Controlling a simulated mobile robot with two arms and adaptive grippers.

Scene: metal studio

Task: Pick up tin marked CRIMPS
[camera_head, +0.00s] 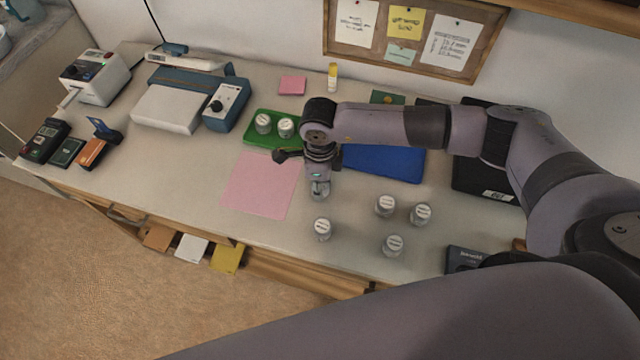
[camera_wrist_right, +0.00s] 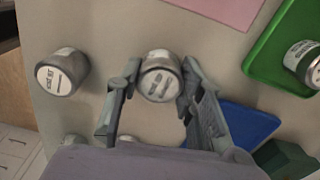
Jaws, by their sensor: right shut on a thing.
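My right gripper (camera_head: 320,180) is over the table and shut on a small grey tin with a white lid label (camera_head: 321,189). In the right wrist view this tin (camera_wrist_right: 160,75) sits between the fingertips of the gripper (camera_wrist_right: 156,85). Its lid lettering is too blurred to read. Similar tins stand nearby: one in front (camera_head: 323,228) and three to the right (camera_head: 385,206) (camera_head: 421,213) (camera_head: 393,244). Two more (camera_head: 263,123) (camera_head: 285,127) stand on a green tray (camera_head: 256,141). I cannot tell which tin reads CRIMPS. My left gripper is not in view.
A pink sheet (camera_head: 262,185) lies left of my right gripper, a blue mat (camera_head: 384,163) behind it to the right. A dark device (camera_head: 465,259) stands at the front right edge. Machines (camera_head: 170,105) fill the back left.

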